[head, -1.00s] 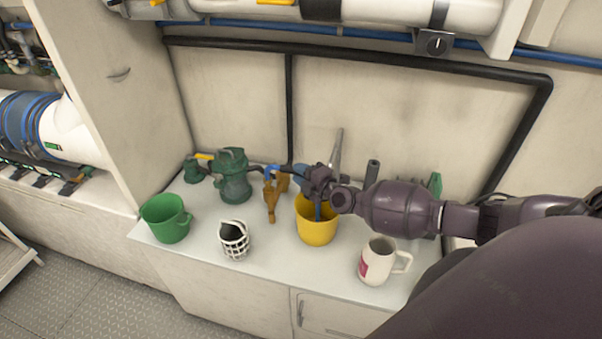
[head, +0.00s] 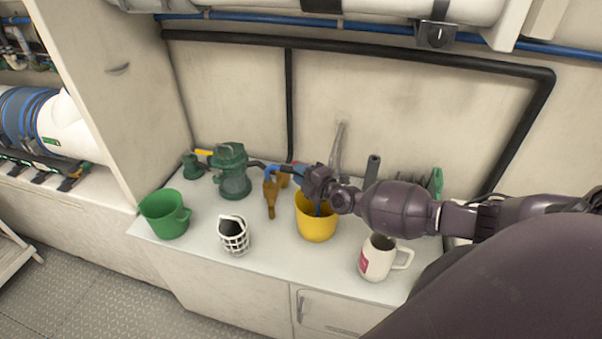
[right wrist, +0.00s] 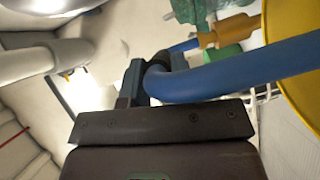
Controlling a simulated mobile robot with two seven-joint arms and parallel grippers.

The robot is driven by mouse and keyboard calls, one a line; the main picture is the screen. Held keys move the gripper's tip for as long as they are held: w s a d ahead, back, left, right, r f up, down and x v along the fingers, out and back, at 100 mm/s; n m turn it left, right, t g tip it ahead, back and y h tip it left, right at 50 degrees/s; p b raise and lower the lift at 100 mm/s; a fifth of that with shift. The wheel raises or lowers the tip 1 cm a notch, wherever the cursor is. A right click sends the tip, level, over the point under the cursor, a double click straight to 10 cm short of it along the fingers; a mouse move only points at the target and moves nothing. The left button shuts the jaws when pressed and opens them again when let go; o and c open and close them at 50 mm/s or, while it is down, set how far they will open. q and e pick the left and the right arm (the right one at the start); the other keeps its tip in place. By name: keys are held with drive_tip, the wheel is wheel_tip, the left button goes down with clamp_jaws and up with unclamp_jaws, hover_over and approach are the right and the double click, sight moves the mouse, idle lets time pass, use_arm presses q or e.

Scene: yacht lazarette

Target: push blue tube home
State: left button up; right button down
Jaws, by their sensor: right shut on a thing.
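The blue tube (head: 274,169) runs from the top of a brown-orange fitting (head: 271,196) toward my right gripper (head: 305,174). Part of it hangs into the yellow cup (head: 317,227). My right gripper is shut on the tube between fitting and cup. In the right wrist view the tube (right wrist: 240,78) passes from the jaws toward the yellow cup (right wrist: 293,50). A short blue length (right wrist: 184,46) shows at the orange fitting (right wrist: 228,32). How deep the tube sits is hidden. My left gripper is not in view.
The white counter (head: 275,253) also holds a green mug (head: 164,217), a white lattice holder (head: 234,238), a green pump (head: 232,168) and a white mug (head: 377,258). A grey lever (head: 337,148) stands behind the gripper. Free room is small.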

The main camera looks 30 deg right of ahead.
drive_tip(key=shift+f+b, duration=0.35)
drive_tip(key=shift+f, duration=0.25)
drive_tip(key=c, duration=0.8)
unclamp_jaws()
drive_tip(key=shift+c, duration=0.2)
drive_tip(key=shift+s, duration=0.15)
drive_tip(key=p+v, duration=0.2)
drive_tip(key=v, duration=0.8)
drive_tip(key=shift+s, duration=0.25)
